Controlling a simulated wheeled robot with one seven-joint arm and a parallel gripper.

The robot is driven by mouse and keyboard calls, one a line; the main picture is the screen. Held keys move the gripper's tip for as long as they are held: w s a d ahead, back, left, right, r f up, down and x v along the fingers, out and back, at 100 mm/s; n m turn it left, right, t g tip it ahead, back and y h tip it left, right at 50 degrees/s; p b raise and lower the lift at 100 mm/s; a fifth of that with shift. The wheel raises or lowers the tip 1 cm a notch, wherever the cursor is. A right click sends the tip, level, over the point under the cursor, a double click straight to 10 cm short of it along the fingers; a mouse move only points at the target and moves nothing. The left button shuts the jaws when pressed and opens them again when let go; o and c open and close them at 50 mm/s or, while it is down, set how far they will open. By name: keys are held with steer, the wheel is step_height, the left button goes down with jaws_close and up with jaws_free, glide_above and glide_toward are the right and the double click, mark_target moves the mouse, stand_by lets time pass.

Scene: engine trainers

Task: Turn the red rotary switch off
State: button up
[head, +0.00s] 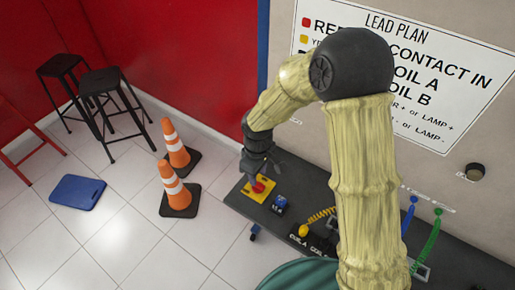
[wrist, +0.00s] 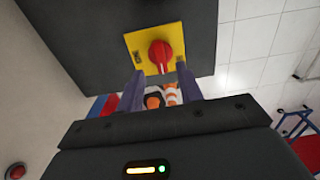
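The red rotary switch (head: 258,187) sits on a yellow plate (head: 246,194) at the left end of the dark bench. In the wrist view the red knob (wrist: 160,52) stands on its yellow plate (wrist: 134,42), with a narrow handle pointing down the picture. My gripper (head: 262,168) is just above the switch, pointing down. In the wrist view its two fingers (wrist: 160,74) are apart, one on each side of the line to the knob, with a gap between them. The knob shows at or just beyond the fingertips; I cannot tell if they touch it.
A small blue part (head: 279,204) sits on the dark bench (head: 240,207) right of the yellow plate. A yellow coiled lead (head: 318,217), a blue lead (head: 408,216) and a green lead (head: 428,240) lie farther right. Two orange cones (head: 175,190) stand on the floor to the left.

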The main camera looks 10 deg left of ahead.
step_height(320, 180, up, 13)
steer(key=shift+b, duration=0.4)
steer(key=s+d+f+m+t, duration=0.1)
steer(key=s+d+m, duration=0.2)
steer(key=d, duration=0.9)
steer(key=s+d+f+m+t, duration=0.1)
steer(key=s+d+m, duration=0.3)
steer(key=d+m, duration=0.6)
steer(key=d+f, duration=0.1)
steer(key=d, duration=0.2)
steer(key=shift+s+m+t, duration=0.2)
steer(key=shift+m+t, duration=0.1)
